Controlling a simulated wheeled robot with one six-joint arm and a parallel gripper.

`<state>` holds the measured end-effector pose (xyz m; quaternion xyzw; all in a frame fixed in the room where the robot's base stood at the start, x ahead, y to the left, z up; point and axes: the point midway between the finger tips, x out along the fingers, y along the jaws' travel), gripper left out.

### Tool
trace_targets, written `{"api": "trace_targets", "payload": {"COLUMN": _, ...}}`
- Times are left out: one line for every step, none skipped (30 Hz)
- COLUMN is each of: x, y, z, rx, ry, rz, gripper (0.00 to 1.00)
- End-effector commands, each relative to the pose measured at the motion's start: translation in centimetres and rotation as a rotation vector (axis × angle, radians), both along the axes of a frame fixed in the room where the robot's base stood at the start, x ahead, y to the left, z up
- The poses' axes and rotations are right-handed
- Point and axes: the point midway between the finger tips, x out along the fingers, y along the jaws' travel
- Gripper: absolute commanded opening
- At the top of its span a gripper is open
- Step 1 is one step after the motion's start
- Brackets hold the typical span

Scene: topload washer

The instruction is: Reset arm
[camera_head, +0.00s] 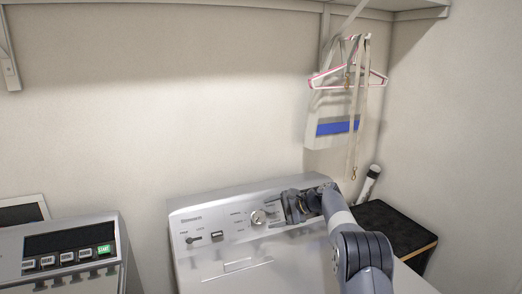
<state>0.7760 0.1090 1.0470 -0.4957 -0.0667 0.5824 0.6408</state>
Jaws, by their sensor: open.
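My gripper (291,208) is at the right part of the washer's control panel. Its fingers point left and are open, and I see nothing between them. The topload washer (220,270) is silver, with its lid down. A round knob (259,217) on the panel is just left of my fingertips; I cannot tell whether they touch it. My arm comes up from the lower right and hides the right end of the panel.
Another machine (70,262) with a START button stands at the left. A black-topped box (385,228) and a white tube (369,184) are right of the washer. Hangers (348,78) and a strap hang on the back wall. The space above the lid's left side is clear.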

Motion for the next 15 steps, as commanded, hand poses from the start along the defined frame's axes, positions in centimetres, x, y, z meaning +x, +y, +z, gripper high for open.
{"api": "trace_targets", "payload": {"x": -0.3, "y": -1.0, "z": 0.4, "rx": 0.0, "ry": -0.002, "rz": -0.004, "gripper": 0.69}}
{"api": "trace_targets", "payload": {"x": -0.5, "y": -1.5, "z": 0.7, "rx": 0.0, "ry": -0.002, "rz": -0.002, "gripper": 0.69}}
{"api": "trace_targets", "payload": {"x": -0.8, "y": -2.1, "z": 1.1, "rx": 0.0, "ry": -0.002, "rz": -0.002, "gripper": 0.69}}
{"api": "trace_targets", "payload": {"x": -0.9, "y": -2.6, "z": 1.4, "rx": -0.001, "ry": -0.002, "rz": -0.003, "gripper": 0.69}}
{"api": "trace_targets", "payload": {"x": -1.1, "y": -3.1, "z": 1.7, "rx": 0.0, "ry": -0.002, "rz": -0.002, "gripper": 0.69}}
{"api": "trace_targets", "payload": {"x": -1.4, "y": -3.8, "z": 2.1, "rx": 0.0, "ry": -0.002, "rz": -0.002, "gripper": 0.69}}
{"api": "trace_targets", "payload": {"x": -1.6, "y": -4.2, "z": 2.4, "rx": 0.0, "ry": -0.002, "rz": -0.002, "gripper": 0.69}}
{"api": "trace_targets", "payload": {"x": -1.8, "y": -4.8, "z": 2.7, "rx": 0.0, "ry": -0.001, "rz": -0.002, "gripper": 0.69}}
{"api": "trace_targets", "payload": {"x": -2.1, "y": -5.4, "z": 3.1, "rx": 0.0, "ry": -0.002, "rz": -0.002, "gripper": 0.69}}
{"api": "trace_targets", "payload": {"x": -2.1, "y": -5.1, "z": 3.0, "rx": 0.0, "ry": 0.001, "rz": 0.001, "gripper": 0.69}}
{"api": "trace_targets", "payload": {"x": -1.8, "y": -4.2, "z": 2.6, "rx": 0.001, "ry": 0.004, "rz": 0.005, "gripper": 0.69}}
{"api": "trace_targets", "payload": {"x": -1.5, "y": -3.5, "z": 2.2, "rx": 0.001, "ry": 0.004, "rz": 0.005, "gripper": 0.69}}
{"api": "trace_targets", "payload": {"x": -1.3, "y": -3.0, "z": 1.9, "rx": 0.0, "ry": 0.004, "rz": 0.004, "gripper": 0.69}}
{"api": "trace_targets", "payload": {"x": -1.1, "y": -2.5, "z": 1.7, "rx": 0.0, "ry": 0.003, "rz": 0.005, "gripper": 0.69}}
{"api": "trace_targets", "payload": {"x": -0.8, "y": -1.9, "z": 1.3, "rx": 0.0, "ry": 0.004, "rz": 0.004, "gripper": 0.69}}
